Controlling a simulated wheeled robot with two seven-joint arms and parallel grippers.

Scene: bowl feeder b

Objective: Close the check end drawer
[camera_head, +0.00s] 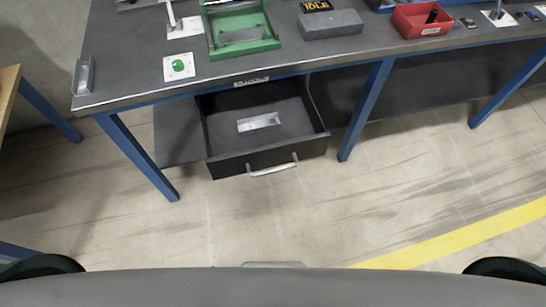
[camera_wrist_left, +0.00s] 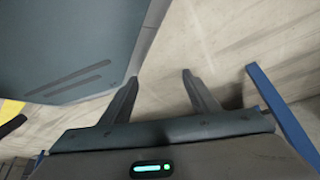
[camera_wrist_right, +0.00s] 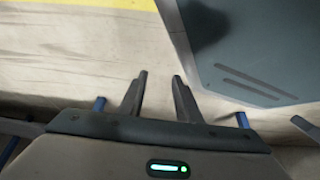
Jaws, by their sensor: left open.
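The check end drawer (camera_head: 225,163) is pulled out under the workbench in the head view. Its black front carries a pale bar handle (camera_head: 273,170), and a label sits on the bench edge above it. A small silvery plate (camera_head: 259,122) lies on the drawer floor. My left gripper (camera_wrist_left: 160,76) is open and empty over bare floor in the left wrist view. My right gripper (camera_wrist_right: 160,75) shows a narrower gap between its fingers, with nothing between them. Neither gripper shows in the head view, and neither wrist view shows the drawer.
The workbench (camera_head: 140,75) has blue legs (camera_head: 365,110) on both sides of the drawer. On it are a green fixture (camera_head: 262,45), a grey block (camera_head: 330,24) and a red bin (camera_head: 408,27). The floor (camera_head: 300,215) before the drawer is clear, with a yellow stripe (camera_head: 450,240) at right.

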